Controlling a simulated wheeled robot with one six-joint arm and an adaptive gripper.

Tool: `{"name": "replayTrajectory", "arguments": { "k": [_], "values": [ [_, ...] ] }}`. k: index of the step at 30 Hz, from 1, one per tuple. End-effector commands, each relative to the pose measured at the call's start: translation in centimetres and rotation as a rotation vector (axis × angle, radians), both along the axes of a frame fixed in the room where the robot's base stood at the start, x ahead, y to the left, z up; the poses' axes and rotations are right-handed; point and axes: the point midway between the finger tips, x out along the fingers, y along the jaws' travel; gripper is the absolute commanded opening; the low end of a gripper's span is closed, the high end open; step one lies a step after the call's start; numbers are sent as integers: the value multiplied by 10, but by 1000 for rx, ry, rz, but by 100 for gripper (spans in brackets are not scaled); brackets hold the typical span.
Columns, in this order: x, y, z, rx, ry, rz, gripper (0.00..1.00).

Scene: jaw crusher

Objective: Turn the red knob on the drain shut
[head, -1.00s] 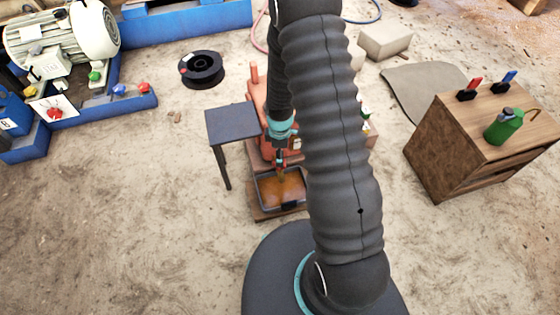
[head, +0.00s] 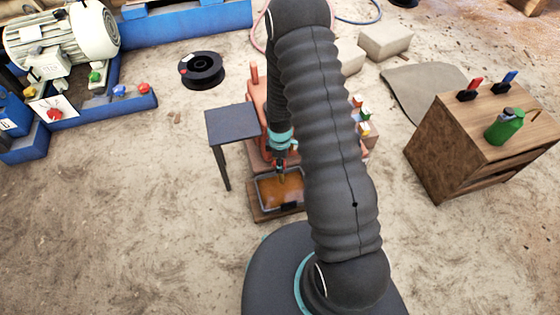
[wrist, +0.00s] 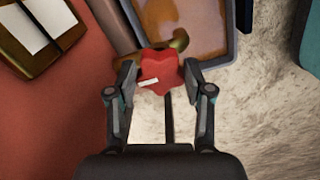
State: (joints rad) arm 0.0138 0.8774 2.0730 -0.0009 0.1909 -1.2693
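The red knob (wrist: 160,72) is a lobed handle with a white mark that lies nearly level, slightly tilted, in the wrist view. My gripper (wrist: 160,78) has one finger on each side of it. Both fingertips appear to touch the knob's edges. The brass drain (wrist: 180,40) shows just behind the knob, partly hidden by it. A tray of brown liquid (wrist: 190,22) lies beyond the drain. In the head view my gripper (head: 281,168) points down above the near tray (head: 282,188), and the knob cannot be made out there.
A small dark table (head: 230,121) stands close left of my gripper. The red machine (head: 257,100) is behind, partly hidden by my arm. A wooden cabinet (head: 437,150) with a green can (head: 504,126) stands at right. A black spool (head: 202,70) lies on open sandy ground.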

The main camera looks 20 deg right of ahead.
Motion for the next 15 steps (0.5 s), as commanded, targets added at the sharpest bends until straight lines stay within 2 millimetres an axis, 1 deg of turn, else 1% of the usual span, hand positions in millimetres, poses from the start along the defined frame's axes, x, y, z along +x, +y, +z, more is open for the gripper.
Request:
{"name": "replayTrajectory", "arguments": {
  "k": [8,15],
  "values": [
    [0,0,0,0,0,-24,17],
    [0,0,-1,0,0,-139,17]
  ]
}}
